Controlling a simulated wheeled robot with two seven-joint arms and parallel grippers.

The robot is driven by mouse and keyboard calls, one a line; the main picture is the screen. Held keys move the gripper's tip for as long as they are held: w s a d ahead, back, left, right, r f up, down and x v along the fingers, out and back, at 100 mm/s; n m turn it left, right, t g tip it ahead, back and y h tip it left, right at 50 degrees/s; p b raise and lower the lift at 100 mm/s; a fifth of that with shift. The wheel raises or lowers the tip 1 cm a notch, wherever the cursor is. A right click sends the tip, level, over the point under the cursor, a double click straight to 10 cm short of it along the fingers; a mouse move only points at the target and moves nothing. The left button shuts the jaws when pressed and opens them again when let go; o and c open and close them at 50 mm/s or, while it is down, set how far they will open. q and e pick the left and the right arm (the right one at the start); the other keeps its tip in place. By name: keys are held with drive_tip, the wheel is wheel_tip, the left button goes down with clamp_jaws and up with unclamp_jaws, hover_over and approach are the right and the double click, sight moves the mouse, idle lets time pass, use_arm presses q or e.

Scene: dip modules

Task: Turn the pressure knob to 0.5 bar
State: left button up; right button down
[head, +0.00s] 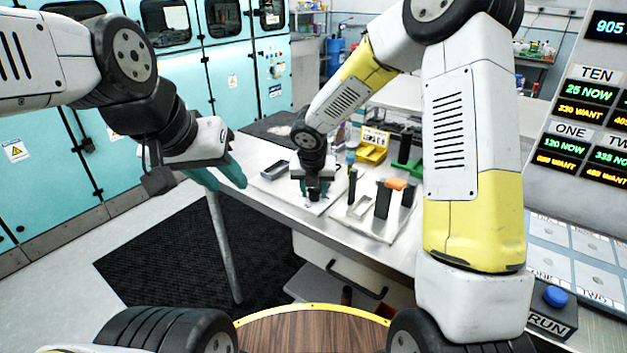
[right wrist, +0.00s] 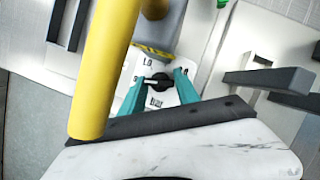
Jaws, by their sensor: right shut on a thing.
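The pressure knob (right wrist: 158,82) is small and black. It sits on a white dial plate (right wrist: 150,105) marked with several numbers and "bar"; a light pointer mark on it seems to face left in the right wrist view. My right gripper (right wrist: 160,88) has its teal fingers on either side of the knob, shut on it. In the head view my right gripper (head: 314,192) points down at the bench and hides the knob. My left gripper (head: 220,176) hangs in the air left of the bench, its teal fingers apart and empty.
The bench (head: 262,190) holds a dark tray (head: 274,170), a yellow holder (head: 370,155) and a rack with an orange-topped block (head: 396,184). A yellow cylinder (right wrist: 105,65) fills the left of the right wrist view. A blue RUN button (head: 555,297) is at right.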

drive_tip(key=shift+d+n, duration=0.1)
drive_tip(key=shift+n, duration=0.2)
drive_tip(key=c, duration=1)
unclamp_jaws()
drive_tip(key=v, duration=0.7)
drive_tip(key=shift+r, duration=0.4)
drive_tip(key=shift+s, duration=0.15)
